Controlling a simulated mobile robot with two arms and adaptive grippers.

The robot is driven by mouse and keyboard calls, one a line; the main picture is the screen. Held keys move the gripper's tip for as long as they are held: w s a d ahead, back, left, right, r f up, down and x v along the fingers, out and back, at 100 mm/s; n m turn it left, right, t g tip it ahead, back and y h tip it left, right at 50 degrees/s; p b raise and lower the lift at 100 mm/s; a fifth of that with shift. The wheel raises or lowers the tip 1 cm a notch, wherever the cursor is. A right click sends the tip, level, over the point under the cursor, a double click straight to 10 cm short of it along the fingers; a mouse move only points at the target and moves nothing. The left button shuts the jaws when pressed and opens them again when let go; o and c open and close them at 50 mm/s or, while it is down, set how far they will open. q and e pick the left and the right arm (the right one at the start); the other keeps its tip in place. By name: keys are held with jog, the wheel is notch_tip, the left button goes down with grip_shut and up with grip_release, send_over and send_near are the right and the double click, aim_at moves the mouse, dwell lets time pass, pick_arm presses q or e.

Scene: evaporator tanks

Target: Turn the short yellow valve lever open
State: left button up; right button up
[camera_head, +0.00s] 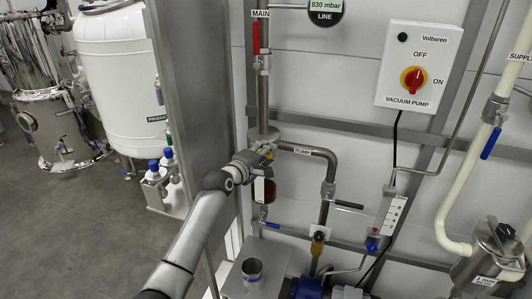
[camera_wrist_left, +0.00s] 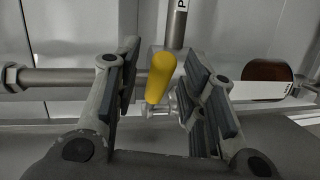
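The short yellow valve lever (camera_wrist_left: 161,77) stands out toward the camera in the left wrist view, beside a metal pipe. My left gripper (camera_wrist_left: 166,88) is open around it, one finger on each side. A gap shows between the lever and the left finger; the lever is closer to the right finger pads, and I cannot tell whether it touches them. In the head view my left gripper (camera_head: 264,151) is at the vertical pipe junction, left of the PUMP pipe (camera_head: 300,150), with only a little yellow showing there. My right gripper is not in view.
A red lever (camera_head: 256,38) is on the MAIN pipe above. A brown sight glass (camera_head: 264,190) hangs just below the gripper. A vacuum pump switch box (camera_head: 418,66) is at upper right. A steel cup (camera_head: 252,273) stands below. A white tank (camera_head: 122,80) is at left.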

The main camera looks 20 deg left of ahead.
pick_arm(q)
jog(key=shift+w+d, duration=0.1)
jog(key=shift+w, duration=0.3)
jog(key=shift+f, duration=0.1)
jog(key=shift+c, duration=0.4)
grip_shut()
